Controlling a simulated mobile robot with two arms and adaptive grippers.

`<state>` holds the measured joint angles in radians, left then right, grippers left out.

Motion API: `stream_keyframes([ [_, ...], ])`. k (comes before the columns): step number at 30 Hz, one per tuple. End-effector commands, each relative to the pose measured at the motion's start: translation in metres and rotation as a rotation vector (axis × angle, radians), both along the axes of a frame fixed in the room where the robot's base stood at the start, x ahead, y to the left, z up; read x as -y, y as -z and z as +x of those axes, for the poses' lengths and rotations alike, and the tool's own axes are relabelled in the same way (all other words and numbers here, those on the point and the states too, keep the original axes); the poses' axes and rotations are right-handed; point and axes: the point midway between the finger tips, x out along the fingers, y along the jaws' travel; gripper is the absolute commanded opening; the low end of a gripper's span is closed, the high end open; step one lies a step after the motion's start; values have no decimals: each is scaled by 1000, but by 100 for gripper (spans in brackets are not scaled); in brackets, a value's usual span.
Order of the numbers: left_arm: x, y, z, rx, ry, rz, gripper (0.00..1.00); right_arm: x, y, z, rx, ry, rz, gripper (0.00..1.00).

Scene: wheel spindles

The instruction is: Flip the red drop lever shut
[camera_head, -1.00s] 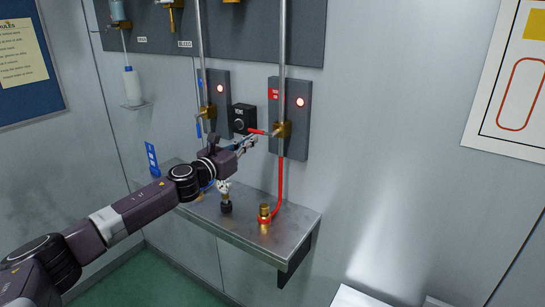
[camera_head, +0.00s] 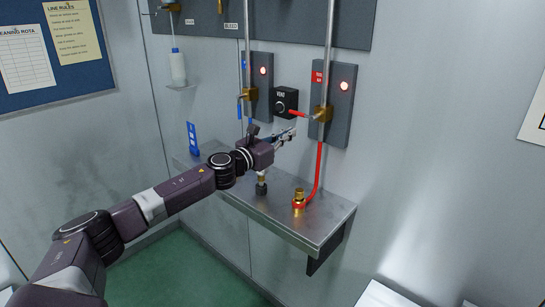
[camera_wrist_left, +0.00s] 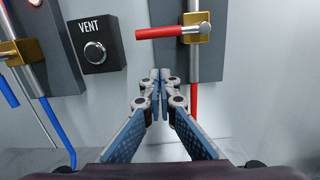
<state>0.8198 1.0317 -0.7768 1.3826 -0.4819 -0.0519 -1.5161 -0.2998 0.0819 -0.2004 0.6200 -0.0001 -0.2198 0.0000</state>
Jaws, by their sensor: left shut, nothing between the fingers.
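The red lever (camera_head: 298,113) sticks out to the left, roughly level, from a brass valve (camera_head: 321,114) on the right-hand pipe. The lever also shows in the left wrist view (camera_wrist_left: 160,32), with the brass valve (camera_wrist_left: 196,27) at its right end. My left gripper (camera_head: 291,132) is just below the lever in the head view. In the left wrist view its fingertips (camera_wrist_left: 159,78) are together with nothing between them, below the lever and apart from it in the picture. My right gripper is not in view.
A black VENT box (camera_head: 286,101) sits left of the lever. A blue-handled valve (camera_head: 246,95) is on the left pipe. Below is a metal shelf (camera_head: 325,214) with a brass fitting (camera_head: 299,199) and a red hose (camera_head: 318,175).

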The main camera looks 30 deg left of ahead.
Motion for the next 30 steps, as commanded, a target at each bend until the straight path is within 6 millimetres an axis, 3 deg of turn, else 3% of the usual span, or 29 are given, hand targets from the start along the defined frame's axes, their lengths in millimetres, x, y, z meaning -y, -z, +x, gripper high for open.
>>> stream_keyframes([
  [1,-4,10,-6,0,-1,4,0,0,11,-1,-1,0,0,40],
  [9,-10,13,-59,-3,-1,6,0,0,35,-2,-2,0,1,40],
  [15,-14,12,-86,-1,-2,4,0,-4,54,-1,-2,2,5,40],
  [21,-15,9,-98,-1,0,1,0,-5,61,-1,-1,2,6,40],
  [30,-14,7,-99,0,1,0,0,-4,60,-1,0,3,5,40],
])
